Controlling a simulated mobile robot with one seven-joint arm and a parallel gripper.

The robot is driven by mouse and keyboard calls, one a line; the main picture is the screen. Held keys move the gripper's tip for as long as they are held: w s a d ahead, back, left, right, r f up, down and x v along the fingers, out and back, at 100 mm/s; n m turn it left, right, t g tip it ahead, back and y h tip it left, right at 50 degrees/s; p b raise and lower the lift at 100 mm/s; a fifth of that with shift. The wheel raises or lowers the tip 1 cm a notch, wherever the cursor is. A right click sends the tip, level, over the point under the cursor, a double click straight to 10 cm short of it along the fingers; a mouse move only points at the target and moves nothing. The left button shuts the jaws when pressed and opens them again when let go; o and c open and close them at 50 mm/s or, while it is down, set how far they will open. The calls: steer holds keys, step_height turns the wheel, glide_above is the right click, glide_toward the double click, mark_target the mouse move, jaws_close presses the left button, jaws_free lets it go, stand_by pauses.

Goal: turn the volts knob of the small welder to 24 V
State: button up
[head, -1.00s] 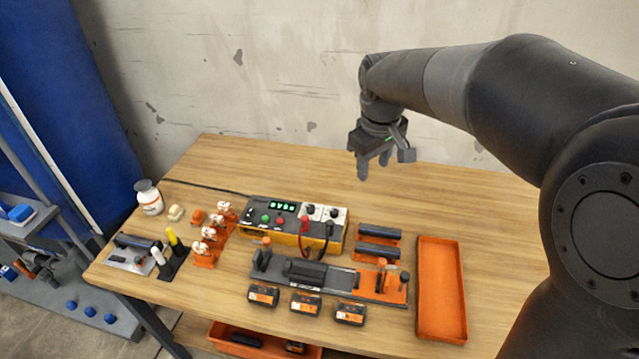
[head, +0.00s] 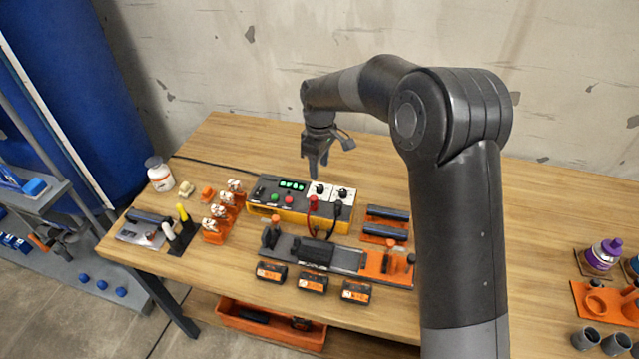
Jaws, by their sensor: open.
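The small welder (head: 268,208) is a yellow and dark box at the back middle of the bench. Its top panel has a lit green display (head: 291,185), a green and a red button, and two black knobs on white plates, a left knob (head: 320,189) and a right knob (head: 342,194). Their labels and settings are too small to read, so I cannot tell which is volts. My gripper (head: 318,172) points down, open and empty, just above and behind the left knob. I cannot tell whether it touches anything.
Red and black plugs with cables stand at the welder's front. A clamp fixture (head: 315,252) lies before it, with several battery-like blocks in front. Orange holders (head: 215,232) stand left, dark tubes (head: 385,230) right. A white bottle (head: 159,174) is at the far left.

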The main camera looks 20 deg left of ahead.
mark_target(320, 187)
step_height(320, 187, down, 7)
steer(key=shift+f, duration=0.2)
steer(key=shift+c, duration=0.3)
jaws_close()
